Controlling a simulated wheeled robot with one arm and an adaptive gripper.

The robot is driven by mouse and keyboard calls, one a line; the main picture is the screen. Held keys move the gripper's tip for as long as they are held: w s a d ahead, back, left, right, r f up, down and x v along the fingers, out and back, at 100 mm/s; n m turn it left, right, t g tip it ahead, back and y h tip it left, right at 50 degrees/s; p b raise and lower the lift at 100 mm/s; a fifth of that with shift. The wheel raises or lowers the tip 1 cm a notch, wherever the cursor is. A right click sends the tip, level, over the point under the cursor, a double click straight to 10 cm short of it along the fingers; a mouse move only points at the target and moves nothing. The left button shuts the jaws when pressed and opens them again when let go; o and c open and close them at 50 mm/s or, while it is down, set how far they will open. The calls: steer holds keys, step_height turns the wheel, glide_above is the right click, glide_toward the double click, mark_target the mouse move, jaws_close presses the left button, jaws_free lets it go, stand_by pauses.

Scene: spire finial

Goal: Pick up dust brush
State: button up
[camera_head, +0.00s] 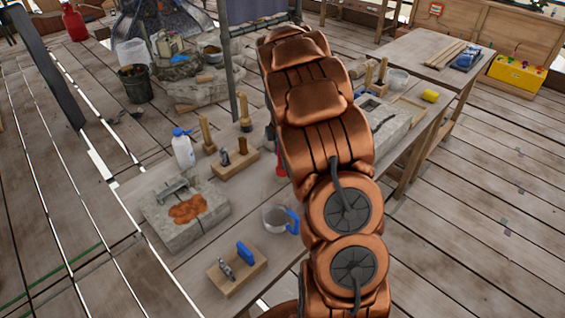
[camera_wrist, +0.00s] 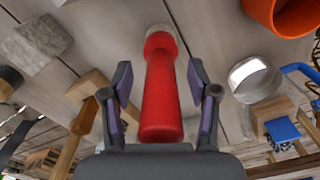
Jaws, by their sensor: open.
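A red-handled tool with a pale end, which looks like the dust brush (camera_wrist: 162,95), is in the middle of the wrist view. My gripper (camera_wrist: 160,88) is open, with one finger on each side of the red handle. A gap shows between the handle and each finger, so they seem apart. In the head view only a small red piece of the brush (camera_head: 281,165) shows at the edge of my copper arm. My gripper is hidden behind the arm there.
A metal cup with a blue handle (camera_head: 281,218) stands on the wooden workbench (camera_head: 190,262). Close by are a block with a blue tool (camera_head: 237,270), a stone slab with orange material (camera_head: 187,211), a white bottle (camera_head: 183,149) and wooden-handled tools (camera_head: 207,133). An orange container (camera_wrist: 287,14) shows in the wrist view.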

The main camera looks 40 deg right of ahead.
jaws_close()
stand_by(0.5)
steer(key=shift+r, duration=0.1)
step_height(320, 180, up, 9)
steer(key=b, duration=0.3)
steer(key=shift+r, duration=0.4)
